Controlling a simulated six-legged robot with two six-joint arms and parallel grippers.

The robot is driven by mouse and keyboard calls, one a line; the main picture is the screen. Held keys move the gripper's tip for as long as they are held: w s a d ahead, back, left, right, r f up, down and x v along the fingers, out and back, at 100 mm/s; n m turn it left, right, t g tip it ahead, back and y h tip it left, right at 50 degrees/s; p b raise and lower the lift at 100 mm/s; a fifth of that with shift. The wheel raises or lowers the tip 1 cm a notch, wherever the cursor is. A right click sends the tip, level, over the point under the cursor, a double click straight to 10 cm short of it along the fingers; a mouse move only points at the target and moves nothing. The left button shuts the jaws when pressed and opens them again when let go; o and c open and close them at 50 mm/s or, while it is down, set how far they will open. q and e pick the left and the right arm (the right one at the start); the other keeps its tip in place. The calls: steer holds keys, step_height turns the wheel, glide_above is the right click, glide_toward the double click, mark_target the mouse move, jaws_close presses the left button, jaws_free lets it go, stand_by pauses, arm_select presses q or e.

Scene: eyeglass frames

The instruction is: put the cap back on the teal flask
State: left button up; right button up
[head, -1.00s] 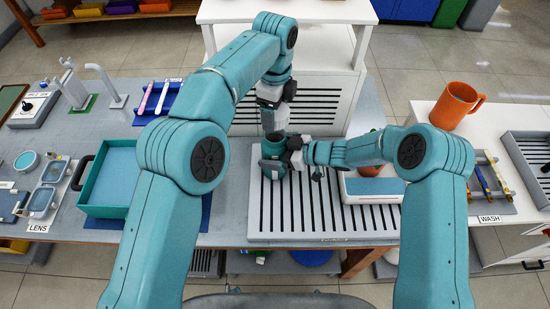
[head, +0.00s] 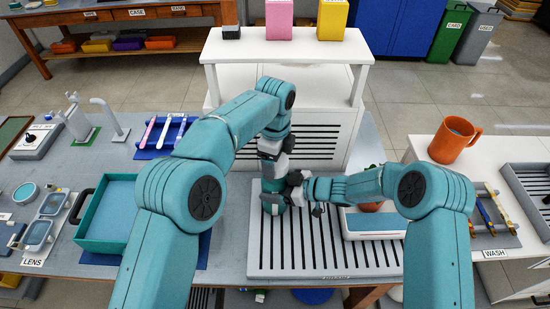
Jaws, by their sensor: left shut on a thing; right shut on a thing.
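The teal flask (head: 274,209) stands at the left end of the slatted grey rack on the bench, partly covered by my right gripper. My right gripper (head: 284,194) comes in from the right and is shut around the flask's side. My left gripper (head: 269,168) points down directly above the flask, shut on the cap, which is mostly hidden between the fingers. Cap and flask top are very close; I cannot tell whether they touch.
The slatted rack (head: 325,262) is bare in front. A white and blue device (head: 372,226) stands at its right. A teal tray (head: 112,215) is at left, an orange mug (head: 453,140) on the right table. A white shelf unit (head: 285,48) rises behind.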

arm_select(q)
steer(key=shift+f, duration=0.1)
arm_select(e)
steer(key=shift+f, duration=0.15)
arm_select(q)
steer(key=shift+f, duration=0.8)
steer(key=shift+f, duration=0.6)
arm_select(e)
steer(key=shift+s, duration=0.1)
jaws_close()
arm_select(q)
steer(key=m, duration=0.7)
arm_select(e)
steer(key=shift+f, duration=0.1)
arm_select(q)
steer(key=o, duration=1)
steer(key=shift+r, duration=2.3)
